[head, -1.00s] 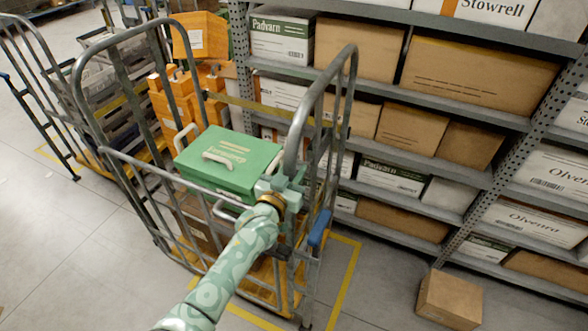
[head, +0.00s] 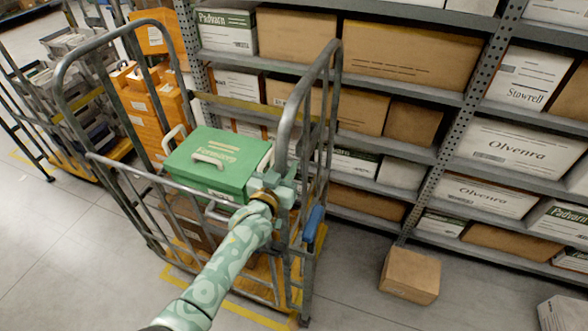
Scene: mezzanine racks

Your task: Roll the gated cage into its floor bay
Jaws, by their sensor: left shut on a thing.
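The gated cage (head: 75,100) is a grey tubular roll cage with a yellow-orange base, standing upright before the racks. A green case (head: 215,160) with white handles rides in it, with a brown box partly visible below. My left gripper (head: 279,182) is shut on the near upright tube of the cage's right end frame, beside the green case. Its fingertips are partly hidden. A yellow floor outline (head: 240,311) marks a bay; its near line shows in front of the cage, and the cage hides much of the rest. My right gripper is not in view.
Racks of boxes (head: 410,50) run close behind the cage. A loose brown carton (head: 410,275) lies on the floor to its right, and a white box (head: 565,313) stands at lower right. The left foreground floor is clear.

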